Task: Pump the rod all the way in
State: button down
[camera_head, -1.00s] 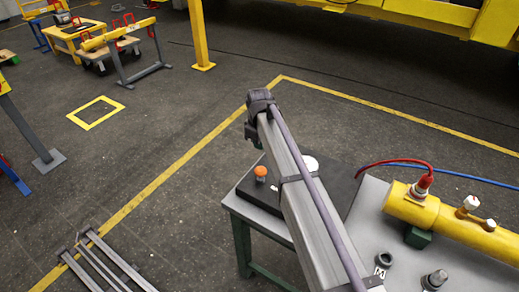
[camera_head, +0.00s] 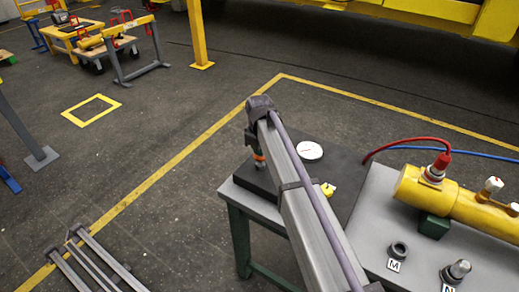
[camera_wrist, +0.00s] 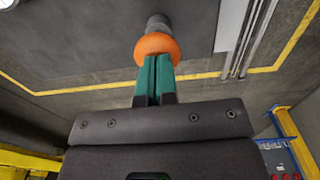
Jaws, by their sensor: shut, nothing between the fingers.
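A black block (camera_head: 318,178) on the bench carries an orange knob (camera_head: 258,156), mostly hidden behind my wrist in the head view. In the wrist view the orange knob (camera_wrist: 157,43) sits on a grey stem. My gripper (camera_wrist: 153,60) is shut, its green fingertips over the knob's edge, touching or very close; I cannot tell which.
A white round dial (camera_head: 309,151) and a small yellow part (camera_head: 327,189) are on the black block. Fittings at M (camera_head: 398,250) and N (camera_head: 456,271) stand on the grey bench top (camera_head: 375,218). Grey metal bars (camera_head: 92,262) lie on the floor at left.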

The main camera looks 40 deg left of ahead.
notch_tip(320, 180, down, 3)
jog(key=shift+r+b, duration=0.1)
jog(key=shift+b, duration=1)
jog(key=shift+s+d+r, duration=0.1)
jog(key=shift+d+r, duration=0.05)
jog(key=shift+r, duration=0.05)
jog(key=shift+r+p, duration=0.55)
jog(key=shift+p, duration=0.3)
notch_tip(320, 180, up, 13)
jog(key=p, duration=1.3)
